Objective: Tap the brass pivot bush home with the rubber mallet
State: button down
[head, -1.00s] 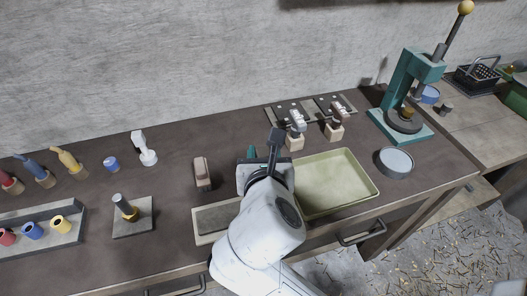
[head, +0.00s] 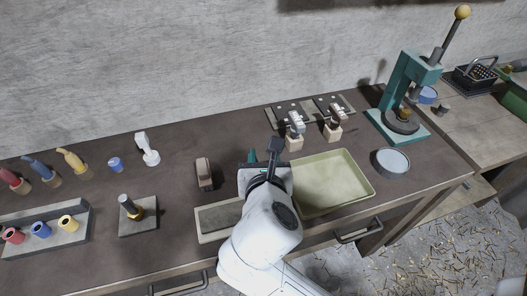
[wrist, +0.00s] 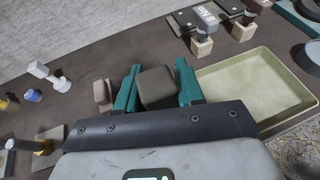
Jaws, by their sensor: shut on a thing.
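The brass pivot bush (head: 137,213) is a brass ring around a grey post on a square grey plate (head: 150,228), at the left front of the bench. In the wrist view the brass ring (wrist: 43,148) shows at the left edge. My gripper (head: 264,168) is over the bench, right of the plate and well apart from it. Its teal fingers (wrist: 160,88) are shut on a dark blocky thing, which looks like the rubber mallet (wrist: 157,86). The grip itself is partly hidden.
A pale green tray (head: 357,188) lies right of my gripper. A white upright tool (head: 147,150) stands behind the plate. A teal press (head: 400,88) stands at the far right.

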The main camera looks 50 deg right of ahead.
jog(key=shift+f, duration=0.8)
jog(key=shift+r, duration=0.1)
notch_tip(320, 180, up, 4)
jog(key=p, duration=0.4)
jog(key=shift+f, duration=0.2)
jog(key=shift+r, duration=2.45)
jog(key=shift+s+a, duration=0.15)
